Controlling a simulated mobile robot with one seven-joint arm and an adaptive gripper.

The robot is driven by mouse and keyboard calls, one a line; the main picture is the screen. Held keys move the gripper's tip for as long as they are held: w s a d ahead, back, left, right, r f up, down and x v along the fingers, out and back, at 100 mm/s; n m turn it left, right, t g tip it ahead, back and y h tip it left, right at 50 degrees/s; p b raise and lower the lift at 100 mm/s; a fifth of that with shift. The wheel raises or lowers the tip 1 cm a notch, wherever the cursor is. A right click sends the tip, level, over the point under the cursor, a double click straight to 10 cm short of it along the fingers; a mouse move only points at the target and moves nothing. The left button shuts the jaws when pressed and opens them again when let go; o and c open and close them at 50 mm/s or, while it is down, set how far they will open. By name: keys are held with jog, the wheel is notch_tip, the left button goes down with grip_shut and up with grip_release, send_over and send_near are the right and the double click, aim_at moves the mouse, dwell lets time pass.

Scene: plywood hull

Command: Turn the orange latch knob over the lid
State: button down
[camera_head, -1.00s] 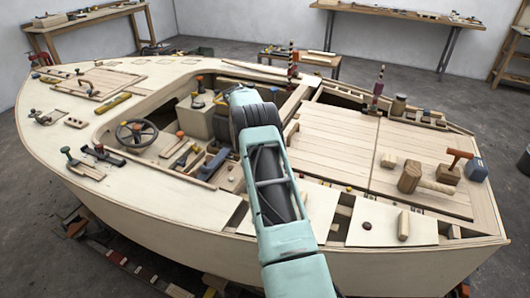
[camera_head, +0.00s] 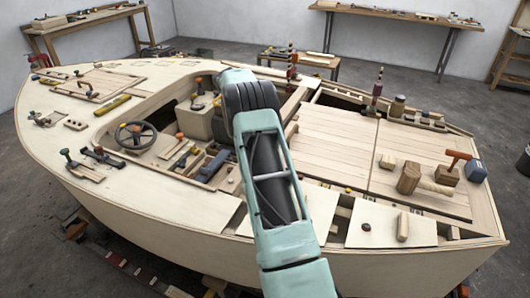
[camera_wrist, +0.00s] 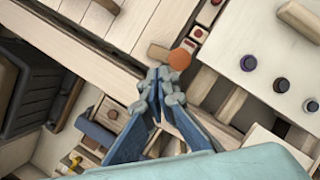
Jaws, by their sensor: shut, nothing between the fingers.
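The orange knob (camera_wrist: 180,59) shows in the wrist view just beyond my fingertips, beside a short tan wooden piece (camera_wrist: 158,52). It lies close to the edge of a pale planked panel (camera_wrist: 125,28), which may be the lid. My gripper (camera_wrist: 162,78) has blue fingers with grey tips. The tips are together and empty, very near the knob's lower-left side; I cannot tell whether they touch it. In the head view my arm hides the gripper and this knob.
In the wrist view, a pale panel with several dark knobs (camera_wrist: 250,63) lies to the right, with small reddish blocks (camera_wrist: 197,32) above the orange knob. In the head view, a steering wheel (camera_head: 136,134) stands left of my arm and a wooden mallet (camera_head: 410,178) lies right.

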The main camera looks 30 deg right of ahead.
jog(key=v, duration=0.4)
jog(key=shift+w, duration=0.1)
jog(key=c, duration=2.5)
grip_release()
jog(key=shift+a+r, duration=0.15)
jog(key=shift+r, duration=0.15)
jog(key=shift+o, duration=1.2)
jog(key=shift+r, duration=0.1)
jog(key=o, duration=0.5)
jog(key=shift+s+d+m, duration=0.15)
jog(key=shift+d+m, duration=0.05)
jog(key=shift+m, duration=0.4)
jog(key=shift+s+d+m, duration=0.15)
jog(key=shift+d+m, duration=0.05)
jog(key=shift+m, duration=0.4)
jog(key=shift+o, duration=0.7)
jog(key=shift+s+d+m+t, duration=0.2)
jog(key=shift+m+t, duration=0.1)
jog(key=shift+m, duration=0.4)
jog(key=s+m+t+y, duration=0.1)
jog(key=s+m+t, duration=0.4)
jog(key=m, duration=1.6)
jog(key=shift+g, duration=0.8)
jog(key=x, duration=0.6)
jog(key=s+x, duration=0.1)
jog(key=x, duration=0.2)
jog(key=shift+a+f, duration=0.3)
